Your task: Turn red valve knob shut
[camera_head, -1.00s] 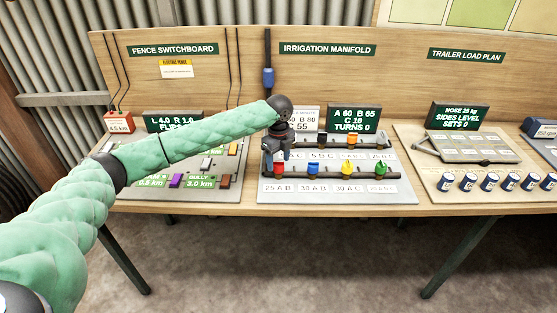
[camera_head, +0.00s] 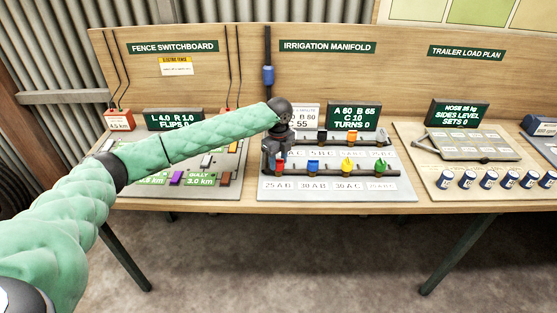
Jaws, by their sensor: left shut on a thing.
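The red valve knob (camera_head: 280,167) is the leftmost in the front row of the irrigation manifold (camera_head: 408,192). My left gripper (camera_head: 277,158) comes down over it from above and is shut on it. The fingers hide part of the knob, so its exact angle is hard to tell. In the same front row stand a blue knob (camera_head: 313,165), a yellow knob (camera_head: 347,165) and a green knob (camera_head: 381,164), with label plates in front. My right gripper is not in view.
A back row holds a black knob (camera_head: 322,136) and an orange knob (camera_head: 352,136). The display (camera_head: 353,116) reads TURNS 0. The fence switchboard (camera_head: 232,187) lies left, under my left arm. The trailer load panel (camera_head: 440,190) with several blue cans lies right.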

